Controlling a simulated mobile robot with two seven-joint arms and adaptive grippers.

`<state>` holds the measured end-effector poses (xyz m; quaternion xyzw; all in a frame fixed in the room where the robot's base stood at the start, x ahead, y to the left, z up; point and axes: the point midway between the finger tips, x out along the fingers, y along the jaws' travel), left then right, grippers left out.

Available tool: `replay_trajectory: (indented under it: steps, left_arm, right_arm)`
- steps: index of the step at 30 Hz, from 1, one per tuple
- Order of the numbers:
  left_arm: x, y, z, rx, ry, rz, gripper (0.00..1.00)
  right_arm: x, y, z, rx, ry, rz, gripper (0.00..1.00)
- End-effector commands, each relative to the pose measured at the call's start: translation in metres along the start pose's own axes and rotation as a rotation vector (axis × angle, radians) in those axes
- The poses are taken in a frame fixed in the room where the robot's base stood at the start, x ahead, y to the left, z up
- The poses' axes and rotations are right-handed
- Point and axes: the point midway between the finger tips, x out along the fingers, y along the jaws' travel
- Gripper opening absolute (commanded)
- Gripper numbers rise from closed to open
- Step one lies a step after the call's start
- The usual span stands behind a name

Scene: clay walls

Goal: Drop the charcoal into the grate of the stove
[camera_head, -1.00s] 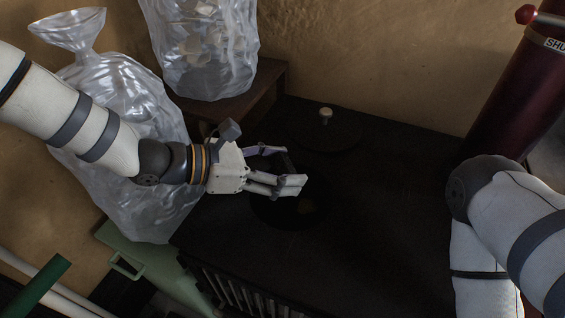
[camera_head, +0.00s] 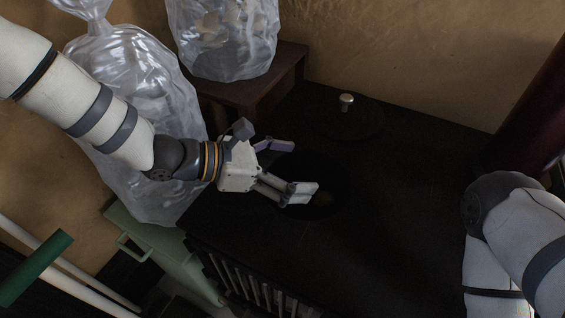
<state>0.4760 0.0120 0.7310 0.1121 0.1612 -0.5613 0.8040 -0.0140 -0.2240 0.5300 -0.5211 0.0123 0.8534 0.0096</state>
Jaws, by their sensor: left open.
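The black stove (camera_head: 410,200) fills the middle of the view. Its round opening (camera_head: 335,180) is dark, with a faint brownish patch low inside that I cannot make out. My left gripper (camera_head: 299,168) is over the left part of this opening, its fingers spread wide and nothing visible between them. I cannot pick out the charcoal against the dark opening. My right arm shows at the right edge, but its gripper is out of the picture.
A round lid with a pale knob (camera_head: 346,101) lies on the stove top behind the opening. Clear plastic bags stand at the left (camera_head: 140,90) and on a brown wooden stand (camera_head: 290,68). A dark red cylinder (camera_head: 530,110) stands at the right. The stove's right side is clear.

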Motion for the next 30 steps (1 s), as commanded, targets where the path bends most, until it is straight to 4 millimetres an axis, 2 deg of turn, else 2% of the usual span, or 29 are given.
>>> replay_trajectory:
  steps: [9, 13, 18, 28, 30]
  left_arm:
    - [-0.081, 0.001, 0.002, 0.001, -0.004, 0.006, 0.85]
    - [-0.103, 0.001, 0.001, 0.001, -0.003, 0.004, 0.85]
    - [-0.114, 0.000, 0.000, 0.000, -0.001, 0.000, 0.85]
    - [-0.114, 0.000, 0.000, 0.000, -0.001, 0.000, 0.85]
    - [-0.116, 0.000, 0.008, 0.008, -0.004, 0.004, 0.85]
  right_arm:
    - [0.000, 0.000, 0.000, 0.000, 0.000, 0.000, 0.00]
    - [0.000, 0.000, 0.000, 0.000, 0.000, 0.000, 0.00]
    - [0.000, 0.000, 0.000, 0.000, 0.000, 0.000, 0.00]
    - [0.000, 0.000, 0.000, 0.000, 0.000, 0.000, 0.00]
    - [-0.005, 0.000, -0.001, 0.001, 0.009, -0.001, 0.00]
